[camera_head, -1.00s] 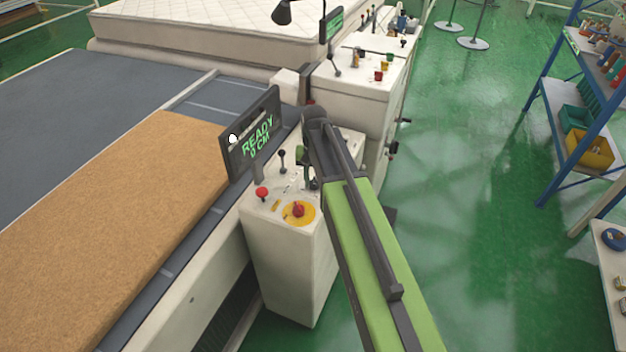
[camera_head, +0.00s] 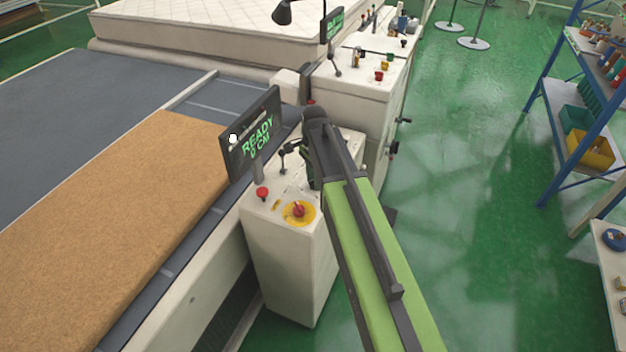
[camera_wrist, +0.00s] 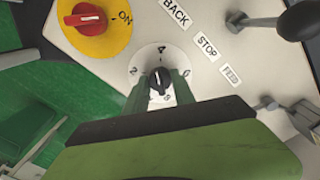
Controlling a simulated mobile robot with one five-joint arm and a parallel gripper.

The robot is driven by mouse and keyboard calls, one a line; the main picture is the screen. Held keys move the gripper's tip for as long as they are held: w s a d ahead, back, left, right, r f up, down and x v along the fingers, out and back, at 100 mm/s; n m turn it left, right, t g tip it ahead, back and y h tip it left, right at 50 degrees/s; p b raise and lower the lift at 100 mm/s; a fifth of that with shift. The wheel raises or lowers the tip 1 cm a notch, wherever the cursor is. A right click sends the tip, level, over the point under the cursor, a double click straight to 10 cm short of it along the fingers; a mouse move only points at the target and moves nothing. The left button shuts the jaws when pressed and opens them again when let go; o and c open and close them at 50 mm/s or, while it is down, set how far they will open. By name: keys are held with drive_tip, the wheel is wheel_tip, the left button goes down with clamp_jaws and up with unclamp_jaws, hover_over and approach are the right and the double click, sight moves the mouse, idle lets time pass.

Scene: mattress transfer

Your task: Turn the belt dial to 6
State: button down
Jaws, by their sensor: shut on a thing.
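The belt dial (camera_wrist: 159,82) is a small black knob with a white pointer line, on a white round scale in the wrist view. The scale shows 2 at the left, 4 at the top and 6 at the right; a lower mark is partly hidden. The pointer points up, roughly at 4. My gripper (camera_wrist: 160,88) has its green fingers on both sides of the knob and is shut on it. In the head view my gripper (camera_head: 304,160) is over the white control cabinet (camera_head: 283,260), and hides the dial there.
A red switch (camera_wrist: 88,18) on a yellow disc sits near the dial. A black-knobbed lever (camera_wrist: 290,20) stands beside the BACK, STOP and FEED labels. The screen (camera_head: 250,135) reads READY, 0 CM. Brown sheet material (camera_head: 120,200) lies on the belt.

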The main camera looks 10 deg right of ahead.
drive_tip(key=m, duration=0.4)
drive_tip(key=shift+w+a+m, duration=0.1)
drive_tip(key=shift+m, duration=0.2)
drive_tip(key=m, duration=1)
drive_tip(key=shift+w, duration=0.1)
drive_tip(key=m, duration=0.4)
drive_tip(key=shift+m, duration=0.3)
drive_tip(key=c, duration=1.1)
unclamp_jaws()
drive_tip(key=shift+o, duration=0.2)
drive_tip(key=shift+r, duration=0.15)
